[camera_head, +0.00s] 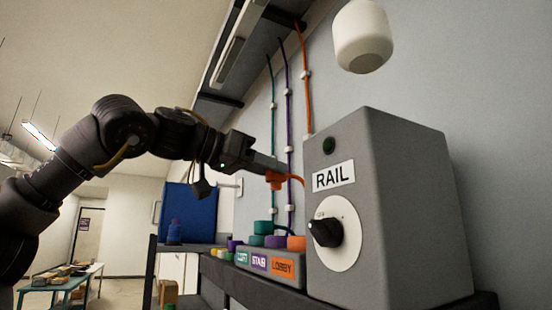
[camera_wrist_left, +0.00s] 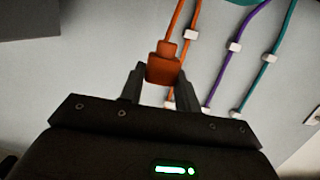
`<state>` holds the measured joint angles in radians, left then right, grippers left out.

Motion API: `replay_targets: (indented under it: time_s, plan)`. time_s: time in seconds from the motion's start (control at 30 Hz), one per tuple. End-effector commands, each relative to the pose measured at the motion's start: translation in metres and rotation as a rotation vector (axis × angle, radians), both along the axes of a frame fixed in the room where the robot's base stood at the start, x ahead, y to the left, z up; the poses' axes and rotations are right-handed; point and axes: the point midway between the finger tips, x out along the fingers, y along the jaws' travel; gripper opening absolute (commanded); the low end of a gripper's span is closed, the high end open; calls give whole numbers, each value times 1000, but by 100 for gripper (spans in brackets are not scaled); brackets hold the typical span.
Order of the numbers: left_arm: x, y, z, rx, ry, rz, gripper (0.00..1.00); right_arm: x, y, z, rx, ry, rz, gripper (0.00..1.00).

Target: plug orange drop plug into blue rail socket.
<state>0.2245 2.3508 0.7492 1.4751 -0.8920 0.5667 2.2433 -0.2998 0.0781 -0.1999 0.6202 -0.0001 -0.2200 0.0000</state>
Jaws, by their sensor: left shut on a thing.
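The orange drop plug (camera_head: 275,180) is in the jaws of my left gripper (camera_head: 279,170), just left of the grey RAIL box (camera_head: 385,160) in the head view. In the left wrist view the orange plug (camera_wrist_left: 163,69) sits between the two dark fingers of the left gripper (camera_wrist_left: 160,84), with its orange cord running up. The gripper is above the labelled strip in the picture, apart from it. I cannot pick out a blue rail socket in either view. My right gripper does not show.
A strip labelled LOFT, STAIR and LOBBY (camera_head: 265,262) has coloured blocks on top. The box carries a black dial (camera_head: 325,233). Orange, purple and teal cords (camera_head: 272,105) run down the wall. A white cylinder (camera_head: 362,38) hangs above; a blue panel (camera_head: 190,208) stands behind.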

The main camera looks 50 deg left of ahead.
Motion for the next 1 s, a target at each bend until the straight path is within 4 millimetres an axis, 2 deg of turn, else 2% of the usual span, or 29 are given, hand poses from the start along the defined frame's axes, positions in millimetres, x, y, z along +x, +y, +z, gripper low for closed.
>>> replay_targets:
  time_s: [1.0]
  plan:
    - [31,105,4,-4,0,1,9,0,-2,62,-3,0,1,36]
